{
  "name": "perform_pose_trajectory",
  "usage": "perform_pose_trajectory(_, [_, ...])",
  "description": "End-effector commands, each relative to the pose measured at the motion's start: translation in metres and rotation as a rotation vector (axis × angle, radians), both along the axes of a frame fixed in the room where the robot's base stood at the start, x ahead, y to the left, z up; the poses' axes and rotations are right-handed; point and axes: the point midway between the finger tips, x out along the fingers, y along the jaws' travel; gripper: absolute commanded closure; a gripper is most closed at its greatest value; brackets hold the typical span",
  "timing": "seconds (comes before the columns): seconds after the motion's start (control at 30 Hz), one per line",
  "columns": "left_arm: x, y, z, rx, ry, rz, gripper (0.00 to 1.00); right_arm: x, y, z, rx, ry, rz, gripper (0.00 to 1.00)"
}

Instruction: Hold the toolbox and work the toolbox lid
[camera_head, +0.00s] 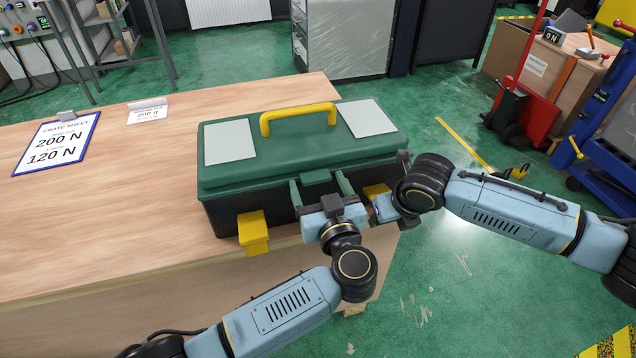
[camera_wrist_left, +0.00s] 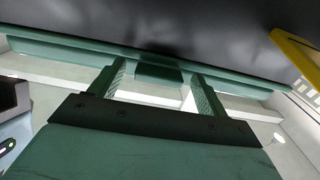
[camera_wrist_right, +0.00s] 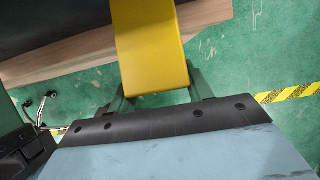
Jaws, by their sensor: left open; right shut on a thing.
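The toolbox (camera_head: 225,215) sits on the table near its front edge, black-bodied with a green lid (camera_head: 285,145) that looks shut. The lid has a yellow handle (camera_head: 298,112) on top and a green tab (camera_head: 316,178) at its front middle. My left gripper (camera_head: 320,187) is open, one finger on each side of the tab; the left wrist view also shows the tab (camera_wrist_left: 158,73) between the spread fingers. My right gripper (camera_wrist_right: 158,95) is shut on the yellow bracket (camera_wrist_right: 150,50) at the toolbox's front right; my arm partly hides this bracket in the head view.
A second yellow bracket (camera_head: 253,232) is at the toolbox's front left. A clipboard (camera_head: 57,142) and a small sign (camera_head: 148,110) are on the table (camera_head: 110,210) at left. The table between them and the toolbox is clear. A red pallet jack (camera_head: 515,115) stands at right.

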Motion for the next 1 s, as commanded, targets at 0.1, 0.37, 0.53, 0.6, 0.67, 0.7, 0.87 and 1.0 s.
perform_pose_trajectory(0.1, [0.0068,0.0023,0.0002,0.0,-0.001,0.0,0.24,0.0003,-0.0001,0.0003,0.0,-0.001,0.0,1.0])
perform_pose_trajectory(0.37, [0.0086,0.0028,0.0001,-0.001,0.0,0.0,0.24,0.0003,-0.0001,0.0003,0.0,-0.001,0.0,1.0])
perform_pose_trajectory(0.53, [0.0084,0.0027,0.0001,-0.001,0.0,0.0,0.41,0.0003,-0.0001,0.0003,0.0,-0.001,0.0,1.0])
perform_pose_trajectory(0.6, [0.0083,0.0027,0.0001,-0.001,0.0,0.0,0.5,0.0003,-0.0001,0.0003,0.0,-0.001,0.0,1.0])
perform_pose_trajectory(0.67, [0.0083,0.0027,0.0001,-0.001,0.0,0.001,0.58,0.0003,-0.0001,0.0003,0.0,-0.001,0.0,1.0])
perform_pose_trajectory(0.7, [0.0082,0.0027,0.0001,-0.001,0.0,0.001,0.63,0.0003,-0.0001,0.0003,0.0,-0.001,0.0,1.0])
perform_pose_trajectory(0.87, [0.0081,0.0026,0.0001,-0.001,0.0,0.001,0.84,0.0003,-0.0001,0.0003,0.0,-0.001,0.0,1.0])
perform_pose_trajectory(1.0, [0.0081,0.0025,0.0009,-0.002,-0.001,0.001,0.86,0.0003,-0.0001,0.0003,0.0,-0.001,0.0,1.0])
